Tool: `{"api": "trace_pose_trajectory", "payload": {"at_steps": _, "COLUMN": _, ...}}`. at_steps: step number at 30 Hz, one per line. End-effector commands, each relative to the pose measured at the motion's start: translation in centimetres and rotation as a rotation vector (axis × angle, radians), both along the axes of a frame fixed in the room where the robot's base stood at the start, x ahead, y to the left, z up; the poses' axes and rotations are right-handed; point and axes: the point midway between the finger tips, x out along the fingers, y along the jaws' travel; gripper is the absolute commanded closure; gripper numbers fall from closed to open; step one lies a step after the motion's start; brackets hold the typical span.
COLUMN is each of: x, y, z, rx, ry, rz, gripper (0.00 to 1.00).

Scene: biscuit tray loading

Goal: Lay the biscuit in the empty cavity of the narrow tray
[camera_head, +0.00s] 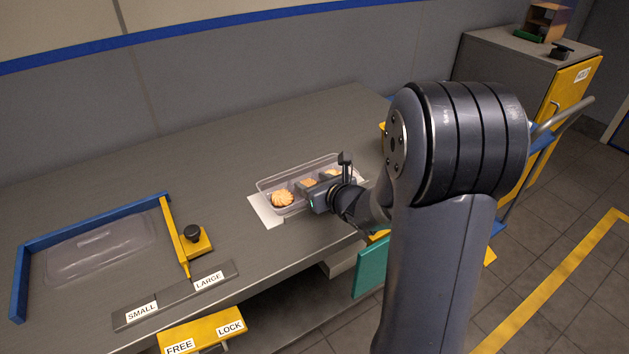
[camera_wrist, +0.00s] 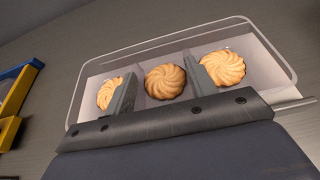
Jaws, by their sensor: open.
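The clear narrow tray (camera_head: 262,187) lies on the table, and its rim also shows in the wrist view (camera_wrist: 150,42). A biscuit (camera_wrist: 109,93) lies at the tray's left and another (camera_wrist: 223,69) at its right. A third biscuit (camera_wrist: 165,82) is in the middle part of the tray. My gripper (camera_wrist: 162,74) is open, its two fingers apart on either side of the middle biscuit. I cannot tell whether they touch it. In the head view my gripper (camera_head: 322,194) is low over the tray and hides part of it.
A white sheet (camera_head: 264,211) lies under the tray. To the left, a clear shallow moulding (camera_head: 100,250) sits inside a blue frame (camera_head: 95,222) with a yellow bar and black knob (camera_head: 192,233). A SMALL/LARGE label strip (camera_head: 175,296) lies near the front edge. The table behind the tray is clear.

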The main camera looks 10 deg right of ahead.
Motion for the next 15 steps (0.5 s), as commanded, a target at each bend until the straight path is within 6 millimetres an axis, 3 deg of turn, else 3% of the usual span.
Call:
{"api": "trace_pose_trajectory", "payload": {"at_steps": 1, "x": -0.8, "y": 0.0, "z": -0.9, "rx": -0.008, "ry": 0.047, "rz": -0.002, "gripper": 0.28}}
{"api": "trace_pose_trajectory", "payload": {"at_steps": 3, "x": -1.6, "y": -0.4, "z": -0.6, "rx": -0.008, "ry": 0.044, "rz": -0.005, "gripper": 0.28}}
{"api": "trace_pose_trajectory", "payload": {"at_steps": 15, "x": -8.6, "y": -2.7, "z": 3.0, "rx": -0.004, "ry": 0.033, "rz": -0.009, "gripper": 0.28}}
